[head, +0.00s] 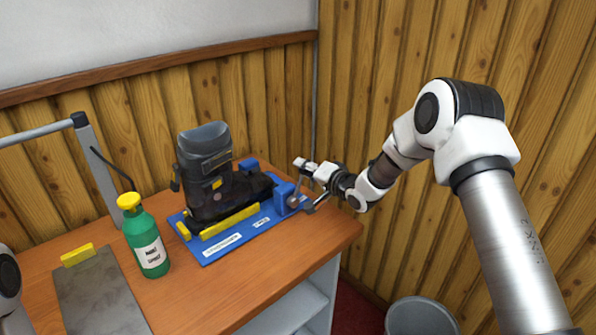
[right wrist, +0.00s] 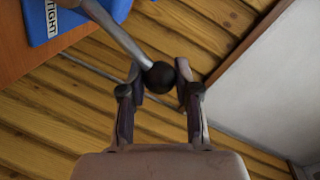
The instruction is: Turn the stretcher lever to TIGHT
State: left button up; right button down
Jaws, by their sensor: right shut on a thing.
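A black ski boot (head: 207,172) stands on the blue stretcher base (head: 213,252) on the bench. A blue block (head: 284,197) sits at the base's right end, by the stretcher lever. In the right wrist view the lever is a grey metal rod (right wrist: 115,34) ending in a black ball knob (right wrist: 160,77). My right gripper (right wrist: 158,80) has its fingers on both sides of the knob and is shut on it. A TIGHT label (right wrist: 51,18) on the blue base shows near the rod. My left gripper is out of view; only a bit of my left arm shows at the left edge.
A green bottle with a yellow cap (head: 147,243) stands left of the base. A grey plate (head: 98,295) with a yellow block (head: 77,255) lies further left. Wood-panelled walls stand close behind. A grey bin (head: 421,318) is on the floor at right.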

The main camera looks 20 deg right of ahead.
jog(key=shift+m, duration=0.6)
jog(key=shift+w+d+f+b, duration=0.25)
jog(key=shift+w+d+f, duration=0.05)
jog(key=shift+d+f, duration=0.4)
jog(key=shift+w+d+f+b, duration=0.25)
jog(key=shift+d+f, duration=0.35)
jog(key=shift+d, duration=0.15)
jog(key=c, duration=0.8)
grip_release()
jog(key=v, duration=1.2)
jog(key=shift+w+d, duration=0.1)
jog(key=shift+d, duration=0.05)
